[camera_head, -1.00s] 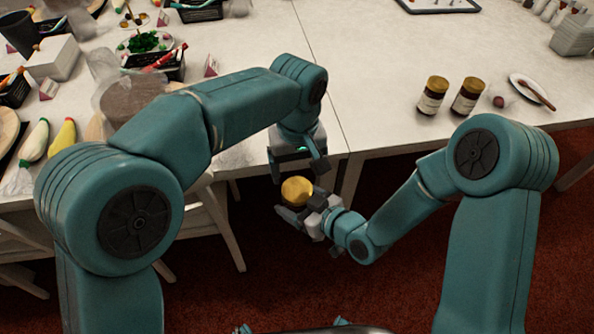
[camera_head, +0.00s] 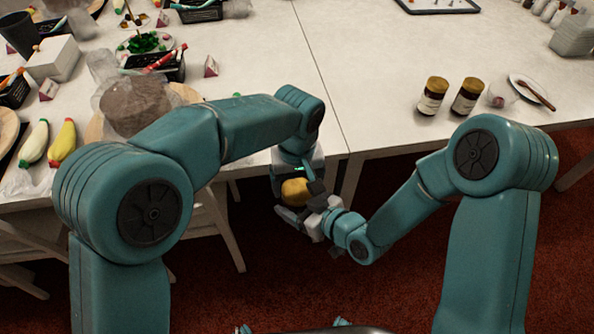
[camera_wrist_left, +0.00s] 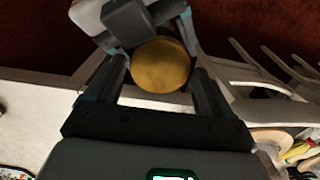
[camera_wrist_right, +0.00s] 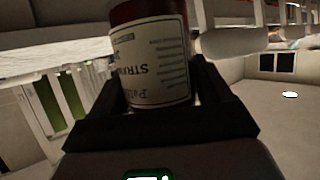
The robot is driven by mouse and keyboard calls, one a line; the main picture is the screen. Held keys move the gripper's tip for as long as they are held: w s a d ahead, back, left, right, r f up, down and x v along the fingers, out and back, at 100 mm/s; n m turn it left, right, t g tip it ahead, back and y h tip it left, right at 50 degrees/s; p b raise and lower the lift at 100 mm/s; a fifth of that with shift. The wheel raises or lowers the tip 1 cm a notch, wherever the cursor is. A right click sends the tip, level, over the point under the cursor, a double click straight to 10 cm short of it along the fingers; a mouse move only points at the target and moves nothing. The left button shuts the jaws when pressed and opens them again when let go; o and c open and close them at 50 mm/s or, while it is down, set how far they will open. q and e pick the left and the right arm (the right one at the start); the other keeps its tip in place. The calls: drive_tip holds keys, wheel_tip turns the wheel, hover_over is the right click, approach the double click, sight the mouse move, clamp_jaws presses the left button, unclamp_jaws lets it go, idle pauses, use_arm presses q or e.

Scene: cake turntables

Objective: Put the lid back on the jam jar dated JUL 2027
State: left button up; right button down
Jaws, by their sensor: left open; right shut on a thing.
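My right gripper (camera_head: 308,216) is shut on a jam jar (camera_wrist_right: 158,62), held in the air in front of the table edge. In the right wrist view its label appears upside down, with the letters "STRA" legible; I cannot read a date. A round gold lid (camera_head: 294,192) shows at the jar's top and also in the left wrist view (camera_wrist_left: 160,66). Whether it is fully seated is hidden. My left gripper (camera_wrist_left: 160,82) is open, its fingers on either side of the lid. Two other dark jars with gold lids, the left jar (camera_head: 432,97) and right jar (camera_head: 467,98), stand upright on the table.
A white plate (camera_head: 530,84) with a brown-handled utensil lies right of the jars, a clear glass-like thing (camera_head: 500,95) beside it. A tray (camera_head: 437,5) lies at the back. The left table is crowded. The table between the seam and jars is clear.

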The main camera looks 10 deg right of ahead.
use_arm(q)
drive_tip(key=shift+f, duration=0.4)
drive_tip(key=c, duration=0.7)
drive_tip(key=o, duration=1)
drive_tip(key=shift+r, duration=0.1)
drive_tip(key=shift+r, duration=2.2)
drive_tip(key=shift+o, duration=0.2)
